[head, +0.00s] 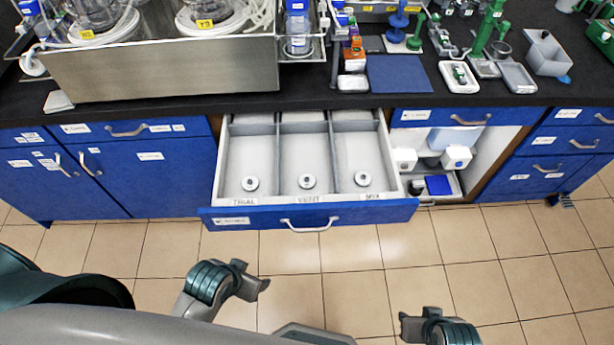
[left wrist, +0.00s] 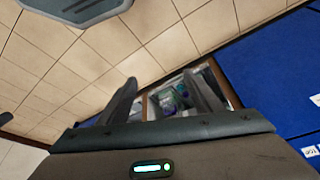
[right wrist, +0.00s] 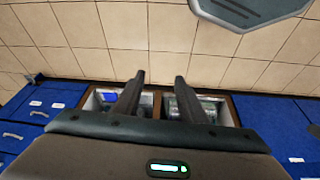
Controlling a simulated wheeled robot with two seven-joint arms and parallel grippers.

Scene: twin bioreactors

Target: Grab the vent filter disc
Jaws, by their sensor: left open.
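An open blue-fronted drawer (head: 262,216) holds three light grey compartments marked TRIAL, VENT and what looks like MIX. A small pale disc with a dark centre lies near the front of each. The vent filter disc (head: 307,181) appears to be the one in the middle VENT compartment. The other discs lie in the left compartment (head: 250,183) and right compartment (head: 362,179). My left gripper (head: 256,276) is open and empty, over the floor in front of the drawer. My right gripper (head: 414,322) is over the floor further right; its fingers stand apart and empty in the right wrist view (right wrist: 160,80).
The drawer handle (head: 309,224) faces me. A black worktop (head: 160,105) with a steel-sided bioreactor unit (head: 165,70) and small equipment runs above. Right of the drawer, an open cabinet bay holds white-and-blue containers (head: 456,157). The tiled floor (head: 340,270) before the drawer is clear.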

